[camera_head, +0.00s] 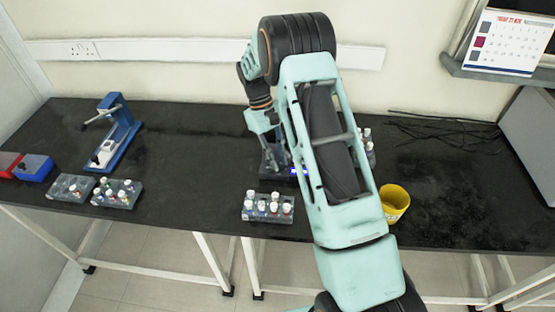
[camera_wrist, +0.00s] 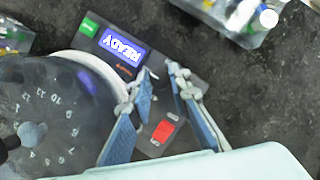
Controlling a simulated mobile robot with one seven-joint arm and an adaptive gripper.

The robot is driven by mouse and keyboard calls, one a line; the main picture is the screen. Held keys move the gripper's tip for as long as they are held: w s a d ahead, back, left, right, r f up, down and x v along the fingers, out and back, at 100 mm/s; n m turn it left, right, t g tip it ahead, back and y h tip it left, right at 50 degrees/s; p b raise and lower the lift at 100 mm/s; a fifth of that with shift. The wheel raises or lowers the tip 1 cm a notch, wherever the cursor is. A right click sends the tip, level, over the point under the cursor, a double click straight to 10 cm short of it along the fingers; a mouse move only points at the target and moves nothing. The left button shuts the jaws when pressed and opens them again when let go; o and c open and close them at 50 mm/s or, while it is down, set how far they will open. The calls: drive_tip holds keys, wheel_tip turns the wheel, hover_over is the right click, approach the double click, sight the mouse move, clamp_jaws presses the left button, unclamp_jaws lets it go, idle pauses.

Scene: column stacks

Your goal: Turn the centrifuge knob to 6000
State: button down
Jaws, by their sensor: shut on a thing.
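The centrifuge shows in the wrist view as a dark control panel (camera_wrist: 190,62) beside a round numbered rotor (camera_wrist: 45,115). Its lit blue display (camera_wrist: 122,47) reads READY, upside down in this view. A green patch (camera_wrist: 88,27) and a red switch (camera_wrist: 163,131) are also on the panel. My gripper (camera_wrist: 164,76) is over the panel, its fingers a little apart and closed on the knob, which they mostly hide. The knob's setting cannot be read. In the head view my arm covers most of the centrifuge (camera_head: 293,171), with my gripper (camera_head: 270,150) at it.
A tube rack (camera_head: 267,208) stands in front of the centrifuge, and a yellow cup (camera_head: 394,202) is to its right. A blue device (camera_head: 117,135), more tube racks (camera_head: 118,193) and a blue box (camera_head: 33,168) are at left. Cables (camera_head: 440,125) lie at back right.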

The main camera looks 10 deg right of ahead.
idle(0.3)
drive_tip(key=c, duration=1.8)
unclamp_jaws()
drive_tip(key=v, duration=1.2)
drive_tip(key=shift+d, duration=0.1)
